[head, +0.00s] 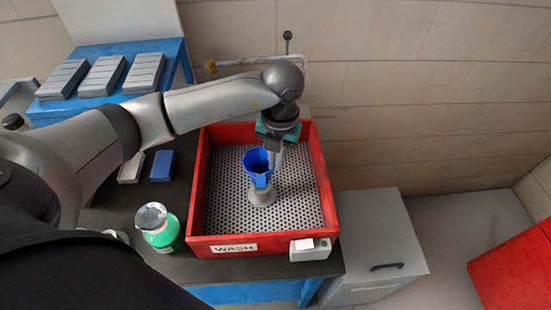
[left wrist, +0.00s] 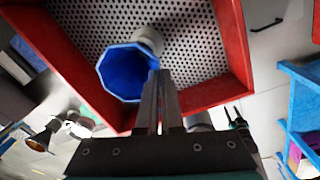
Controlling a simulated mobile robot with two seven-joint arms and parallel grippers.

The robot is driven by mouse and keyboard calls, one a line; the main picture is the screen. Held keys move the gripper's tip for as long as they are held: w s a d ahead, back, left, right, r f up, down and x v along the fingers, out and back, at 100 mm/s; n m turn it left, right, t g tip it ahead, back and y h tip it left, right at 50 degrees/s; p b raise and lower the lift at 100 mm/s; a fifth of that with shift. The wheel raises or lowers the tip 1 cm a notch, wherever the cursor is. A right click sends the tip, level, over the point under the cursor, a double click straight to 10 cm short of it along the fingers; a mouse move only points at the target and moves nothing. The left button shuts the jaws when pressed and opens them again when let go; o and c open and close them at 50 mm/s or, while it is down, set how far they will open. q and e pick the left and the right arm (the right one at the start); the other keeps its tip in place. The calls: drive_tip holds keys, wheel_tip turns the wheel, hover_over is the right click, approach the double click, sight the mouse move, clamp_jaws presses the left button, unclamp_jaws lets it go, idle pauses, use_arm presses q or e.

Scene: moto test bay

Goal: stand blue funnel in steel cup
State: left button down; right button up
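The blue funnel (head: 257,161) is in the red wash tray, wide mouth up. In the left wrist view its open mouth (left wrist: 124,74) faces the camera. The grey steel cup (head: 262,194) stands on the tray's perforated floor, just below the funnel in the head view; it also shows beside the funnel's rim in the left wrist view (left wrist: 149,38). My left gripper (head: 275,156) points down at the funnel's right side. Its fingertips (left wrist: 159,73) are close together on the funnel's rim. The spout is hidden, so I cannot tell whether it is inside the cup. My right gripper is not in view.
The red tray (head: 199,195) has raised walls around the funnel and cup. A green bottle (head: 159,228) stands left of it on the dark bench. A blue block (head: 162,166) and a grey block (head: 132,167) lie behind the bottle. The tray's right floor is clear.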

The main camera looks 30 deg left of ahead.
use_arm(q)
drive_tip(key=shift+f+b, duration=0.7)
drive_tip(key=shift+f, duration=0.4)
drive_tip(key=shift+f+b, duration=0.5)
drive_tip(key=shift+b, duration=0.1)
drive_tip(key=shift+f, duration=0.2)
idle(0.4)
drive_tip(key=c, duration=1)
unclamp_jaws()
wheel_tip(320, 180, up, 15)
drive_tip(key=shift+d+r+b, duration=0.15)
drive_tip(key=shift+d+b, duration=0.15)
drive_tip(key=shift+d, duration=0.15)
